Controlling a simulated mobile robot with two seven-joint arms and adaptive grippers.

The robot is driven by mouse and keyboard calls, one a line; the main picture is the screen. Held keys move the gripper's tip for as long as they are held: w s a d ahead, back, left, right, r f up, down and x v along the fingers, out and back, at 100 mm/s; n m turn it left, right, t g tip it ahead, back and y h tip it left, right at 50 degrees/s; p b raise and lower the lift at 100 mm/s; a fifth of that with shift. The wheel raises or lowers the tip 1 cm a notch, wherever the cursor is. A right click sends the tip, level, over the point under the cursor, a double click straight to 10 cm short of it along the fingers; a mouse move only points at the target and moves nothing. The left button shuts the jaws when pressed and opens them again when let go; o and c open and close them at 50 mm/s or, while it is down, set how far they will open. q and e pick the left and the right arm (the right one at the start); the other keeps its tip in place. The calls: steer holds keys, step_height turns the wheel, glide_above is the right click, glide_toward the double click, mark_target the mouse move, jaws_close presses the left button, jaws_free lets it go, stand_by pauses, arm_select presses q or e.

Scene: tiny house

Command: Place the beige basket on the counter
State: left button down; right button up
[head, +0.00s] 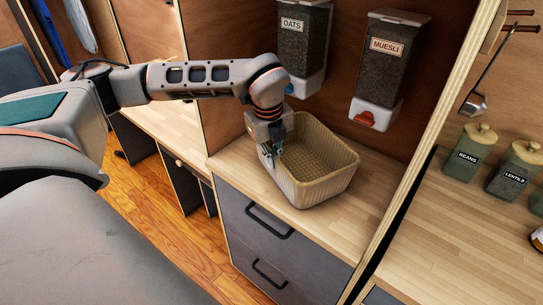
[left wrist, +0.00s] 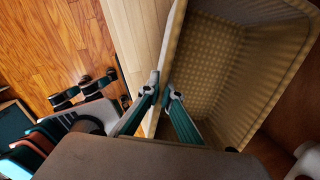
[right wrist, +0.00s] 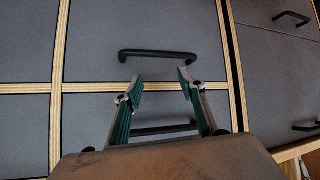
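The beige basket (head: 325,183) is upright on the wooden counter (head: 235,165), below the dispensers; I see no clear gap under it. My left gripper (head: 272,158) is at the basket's left wall. In the left wrist view, the fingers of my left gripper (left wrist: 162,88) sit on either side of the wall of the basket (left wrist: 215,65), close together and pinching it. My right gripper (right wrist: 156,88) is open and empty, facing grey drawer fronts with a black handle (right wrist: 158,54).
The oats dispenser (head: 302,45) and muesli dispenser (head: 386,70) hang on the wall just above the basket. A wooden divider (head: 432,130) stands to its right. Beyond it are jars (head: 468,155) and a hanging ladle (head: 478,100). Bare counter shows right of the basket.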

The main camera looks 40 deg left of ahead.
steer(key=shift+d, duration=0.15)
arm_select(q)
steer(key=c, duration=2.3)
jaws_free()
steer(key=shift+f, duration=0.1)
arm_select(e)
steer(key=shift+d, duration=0.2)
steer(key=shift+a, duration=0.1)
arm_select(q)
steer(key=shift+r, duration=0.25)
steer(key=r, duration=0.4)
steer(key=s+r+b, duration=0.1)
steer(key=r, duration=0.2)
steer(key=s+r, duration=0.1)
steer(key=r, duration=0.3)
steer(key=shift+d+r+b, duration=0.25)
steer(key=shift+r+b, duration=0.05)
steer(key=shift+b, duration=0.05)
arm_select(e)
steer(key=shift+w+a+r, duration=0.25)
steer(key=shift+w+a, duration=0.15)
steer(key=shift+a, duration=0.35)
